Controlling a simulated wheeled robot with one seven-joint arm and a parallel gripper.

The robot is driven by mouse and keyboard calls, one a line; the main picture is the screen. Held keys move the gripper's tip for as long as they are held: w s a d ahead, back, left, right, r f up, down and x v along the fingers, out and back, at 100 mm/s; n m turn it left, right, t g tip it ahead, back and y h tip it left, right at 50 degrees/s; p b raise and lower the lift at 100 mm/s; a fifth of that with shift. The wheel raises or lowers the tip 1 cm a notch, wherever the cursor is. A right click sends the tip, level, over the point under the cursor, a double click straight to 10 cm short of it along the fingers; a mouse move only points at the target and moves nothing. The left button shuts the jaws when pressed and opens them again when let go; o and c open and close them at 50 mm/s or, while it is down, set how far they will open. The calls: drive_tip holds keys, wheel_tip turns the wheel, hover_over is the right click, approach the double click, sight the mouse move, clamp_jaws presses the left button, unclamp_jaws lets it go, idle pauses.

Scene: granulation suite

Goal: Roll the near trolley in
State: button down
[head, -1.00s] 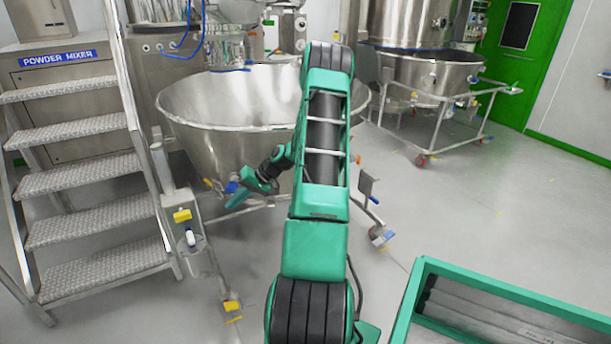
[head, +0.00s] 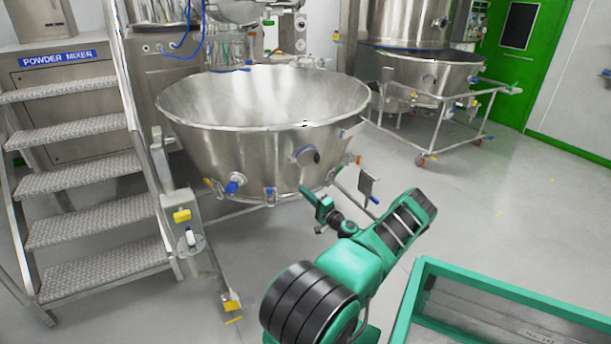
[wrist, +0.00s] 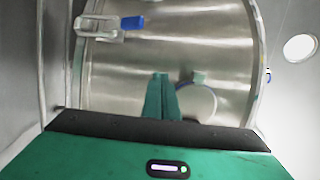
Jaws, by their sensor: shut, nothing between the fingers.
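The near trolley carries a wide steel bowl (head: 240,130), standing in the middle of the head view beside the steps. A round port (head: 306,155), a blue-handled valve (head: 233,185) and small clamps show on its front. Parts of its low frame show, with a caster (head: 231,303) at the front left. My gripper (head: 311,200) is in front of the bowl's lower right side; whether it touches cannot be told. In the wrist view its fingers (wrist: 161,98) are closed together with nothing between them, before the bowl's steel wall (wrist: 220,50). My arm hides the trolley's front right corner.
Metal steps (head: 85,180) stand close on the left, by the powder mixer (head: 60,85). A second trolley (head: 435,100) stands at the back right near a green door (head: 515,60). A green-edged box (head: 510,290) is at front right. The floor (head: 480,190) at right is clear.

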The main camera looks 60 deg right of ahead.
sight(307, 173)
drive_tip(key=s+d+f+m+h, duration=0.2)
drive_tip(key=s+d+m+h, duration=0.25)
drive_tip(key=s, duration=0.25)
drive_tip(key=shift+n+g, duration=0.4)
drive_tip(key=shift+n, duration=0.05)
drive_tip(key=x, duration=1.4)
drive_tip(key=shift+w+a+r, duration=0.1)
drive_tip(key=shift+a+r, duration=0.05)
drive_tip(key=shift+a, duration=0.25)
drive_tip(key=shift+w, duration=0.1)
